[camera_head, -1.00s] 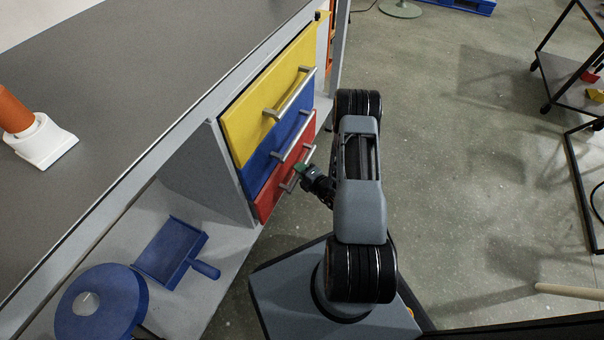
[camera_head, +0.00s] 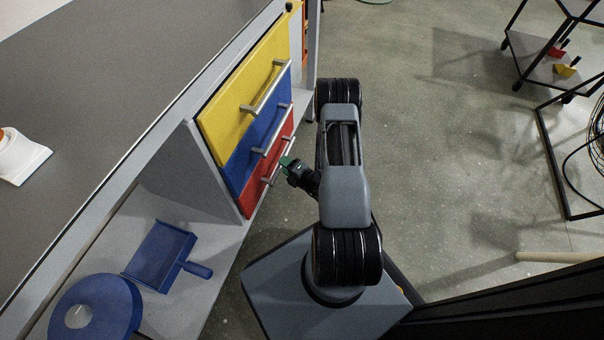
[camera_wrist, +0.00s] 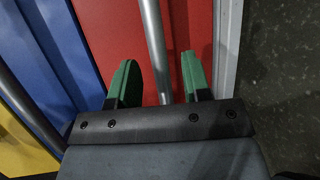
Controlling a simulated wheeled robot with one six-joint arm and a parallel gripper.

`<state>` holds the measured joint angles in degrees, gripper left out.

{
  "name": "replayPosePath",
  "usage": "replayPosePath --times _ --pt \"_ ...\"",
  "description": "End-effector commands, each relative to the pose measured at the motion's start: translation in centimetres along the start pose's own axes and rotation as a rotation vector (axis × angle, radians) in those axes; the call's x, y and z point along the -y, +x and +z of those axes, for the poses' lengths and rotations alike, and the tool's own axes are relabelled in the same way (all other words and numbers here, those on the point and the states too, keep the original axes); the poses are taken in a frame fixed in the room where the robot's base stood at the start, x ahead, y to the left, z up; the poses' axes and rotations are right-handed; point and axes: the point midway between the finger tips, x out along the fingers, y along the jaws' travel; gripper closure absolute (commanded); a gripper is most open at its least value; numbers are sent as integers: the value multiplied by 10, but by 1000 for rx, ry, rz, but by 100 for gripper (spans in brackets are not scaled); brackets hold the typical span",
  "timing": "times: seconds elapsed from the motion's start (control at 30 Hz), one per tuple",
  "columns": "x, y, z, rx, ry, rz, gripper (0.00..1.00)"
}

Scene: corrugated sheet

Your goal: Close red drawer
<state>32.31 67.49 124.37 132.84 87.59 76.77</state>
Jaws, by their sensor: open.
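The red drawer (camera_head: 250,196) is the lowest of three stacked drawers under the bench, and its front looks about in line with the others. Its metal bar handle (camera_head: 275,170) shows in the head view. My gripper (camera_head: 286,162) is at this handle, its green fingertip close to the drawer front. In the wrist view, my gripper (camera_wrist: 158,78) has its two green fingers apart, with the handle bar (camera_wrist: 153,45) running between them. Red front (camera_wrist: 110,30) shows behind the fingers. Contact with the handle or front cannot be told.
The blue drawer (camera_head: 236,165) and yellow drawer (camera_head: 225,115) lie above the red one. A blue dustpan (camera_head: 160,252) and a round blue object (camera_head: 95,310) lie on the lower shelf. A black-framed cart (camera_head: 545,70) stands at the right. Floor between is open.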

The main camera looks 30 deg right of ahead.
Motion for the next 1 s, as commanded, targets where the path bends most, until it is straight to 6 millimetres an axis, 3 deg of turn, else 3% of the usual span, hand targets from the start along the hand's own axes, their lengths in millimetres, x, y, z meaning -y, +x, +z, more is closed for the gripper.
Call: replayPosePath --times 0.2,0.5,0.7,1.0 --pt "-3 -50 2 7 6 -4 56" --pt "-1 -96 1 5 3 -2 56" --pt "0 -110 0 2 2 -2 56" --pt "0 -112 -1 0 1 -1 56"
